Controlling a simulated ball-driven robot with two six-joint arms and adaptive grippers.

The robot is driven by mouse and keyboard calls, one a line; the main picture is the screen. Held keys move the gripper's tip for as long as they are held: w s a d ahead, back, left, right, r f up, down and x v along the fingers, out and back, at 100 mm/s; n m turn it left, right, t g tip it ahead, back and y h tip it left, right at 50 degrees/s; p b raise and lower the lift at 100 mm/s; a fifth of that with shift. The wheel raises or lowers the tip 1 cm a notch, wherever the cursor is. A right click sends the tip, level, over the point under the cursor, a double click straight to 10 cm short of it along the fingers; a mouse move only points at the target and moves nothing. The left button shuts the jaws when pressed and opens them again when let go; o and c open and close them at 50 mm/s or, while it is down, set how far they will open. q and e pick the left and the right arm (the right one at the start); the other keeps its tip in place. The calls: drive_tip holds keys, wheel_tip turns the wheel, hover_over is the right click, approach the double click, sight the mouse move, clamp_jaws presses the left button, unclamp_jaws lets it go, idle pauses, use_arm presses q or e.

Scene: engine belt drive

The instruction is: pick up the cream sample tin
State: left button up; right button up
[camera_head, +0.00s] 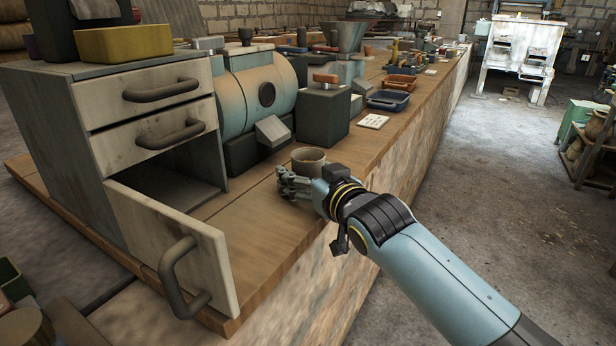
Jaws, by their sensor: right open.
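The cream sample tin (308,159) appears to be the small round pale tin standing upright on the wooden bench, near its front edge. Its lower part is partly hidden by my right gripper. My right gripper (288,183) comes in from the right, low over the bench, with its open fingers pointing left. The fingers are at the near left side of the tin; I cannot tell whether they touch it. My left gripper is not in view.
A grey drawer cabinet (62,130) stands at left with its bottom drawer (170,235) pulled out. A teal cylindrical machine (250,85) and a dark block (322,115) stand behind the tin. Blue (388,100) and orange (400,83) trays lie farther along. The bench front is clear.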

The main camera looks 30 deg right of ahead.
drive_tip(key=c, duration=1.4)
drive_tip(key=shift+o, duration=0.2)
